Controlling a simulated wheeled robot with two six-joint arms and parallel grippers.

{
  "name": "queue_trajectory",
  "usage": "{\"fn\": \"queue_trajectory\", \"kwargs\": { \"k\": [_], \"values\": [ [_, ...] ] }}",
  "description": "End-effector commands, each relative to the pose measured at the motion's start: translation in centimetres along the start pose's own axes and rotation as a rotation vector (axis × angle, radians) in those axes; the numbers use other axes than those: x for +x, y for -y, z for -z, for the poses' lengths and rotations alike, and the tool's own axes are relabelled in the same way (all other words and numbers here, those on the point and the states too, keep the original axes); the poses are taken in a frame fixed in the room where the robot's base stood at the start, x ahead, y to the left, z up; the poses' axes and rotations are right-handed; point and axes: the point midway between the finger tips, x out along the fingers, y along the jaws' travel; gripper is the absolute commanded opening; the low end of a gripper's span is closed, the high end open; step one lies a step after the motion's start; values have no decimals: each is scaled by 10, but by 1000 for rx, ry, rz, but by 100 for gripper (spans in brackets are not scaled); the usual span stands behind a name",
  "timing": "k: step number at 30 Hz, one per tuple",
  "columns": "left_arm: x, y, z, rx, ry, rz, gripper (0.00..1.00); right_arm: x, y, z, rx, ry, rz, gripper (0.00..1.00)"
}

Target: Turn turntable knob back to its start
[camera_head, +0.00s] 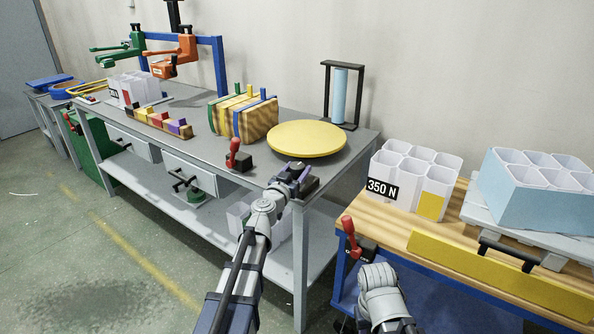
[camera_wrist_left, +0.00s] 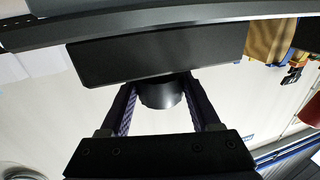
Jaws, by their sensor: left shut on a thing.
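The turntable is a round yellow disc (camera_head: 307,138) at the right end of the grey workbench in the head view. My left gripper (camera_head: 288,183) is at the bench's front right corner, just in front of the disc. In the left wrist view its two fingers (camera_wrist_left: 161,105) are shut on a dark cylindrical knob (camera_wrist_left: 160,93). The knob joins a dark block (camera_wrist_left: 158,54) under a dark curved edge. In the head view the gripper mostly hides the knob. Its turn angle cannot be read. A grey part of my right arm shows at the bottom, but its gripper does not.
A red-handled lever (camera_head: 234,155) stands left of my left gripper on the grey bench (camera_head: 205,128). A striped wooden block (camera_head: 243,119) sits behind it. A wooden-topped table (camera_head: 448,236) with white cell trays (camera_head: 412,178) and another red lever (camera_head: 348,226) is at right.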

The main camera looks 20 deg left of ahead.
Motion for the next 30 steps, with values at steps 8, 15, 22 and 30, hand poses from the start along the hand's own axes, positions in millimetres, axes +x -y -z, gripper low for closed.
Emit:
{"fn": "queue_trajectory", "kwargs": {
  "k": [8,15,22,30],
  "values": [
    [0,0,0,0,0,0,17,0,0,0,0,0,0,39],
    [0,0,0,0,0,7,8,0,0,0,0,0,0,39],
    [0,-2,0,0,0,88,8,0,0,0,0,0,0,39],
    [1,-4,0,0,0,310,8,0,0,0,0,0,0,39]
  ]
}}
